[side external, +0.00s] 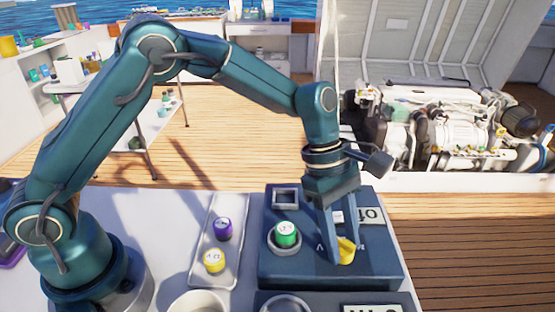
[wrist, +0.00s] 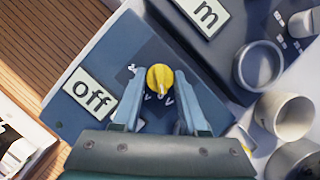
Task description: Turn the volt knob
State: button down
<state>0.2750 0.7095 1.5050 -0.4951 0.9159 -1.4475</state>
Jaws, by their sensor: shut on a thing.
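The volt knob is a yellow round knob (side external: 346,251) on the top of a dark blue panel box (side external: 275,262). It also shows in the wrist view (wrist: 160,76), with a pale pointer line toward the bottom of that picture. White marks lie around it on the panel, partly hidden by my fingers. My gripper (side external: 340,252) points down over the box, shut on the yellow knob. In the wrist view its two fingers (wrist: 160,88) flank the knob on the left and right.
A green cylinder (side external: 286,234) stands in a round holder on the box, left of my gripper. A tray (side external: 233,213) holds purple (side external: 222,229) and yellow (side external: 214,260) cylinders. A white cup (wrist: 285,115) stands beside the box. An engine (side external: 450,130) lies in the open hatch behind.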

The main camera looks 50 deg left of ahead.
jog(key=m+g, duration=0.1)
jog(key=m, duration=0.4)
jog(key=shift+w+g+y, duration=0.2)
jog(key=shift+g+y, duration=0.1)
jog(key=shift+g, duration=0.1)
jog(key=shift+m+g+y, duration=0.4)
jog(key=shift+m+g, duration=0.1)
jog(key=shift+m, duration=1.8)
jog(key=shift+c, duration=2.2)
grip_release()
jog(key=shift+d, duration=0.1)
jog(key=shift+n, duration=0.4)
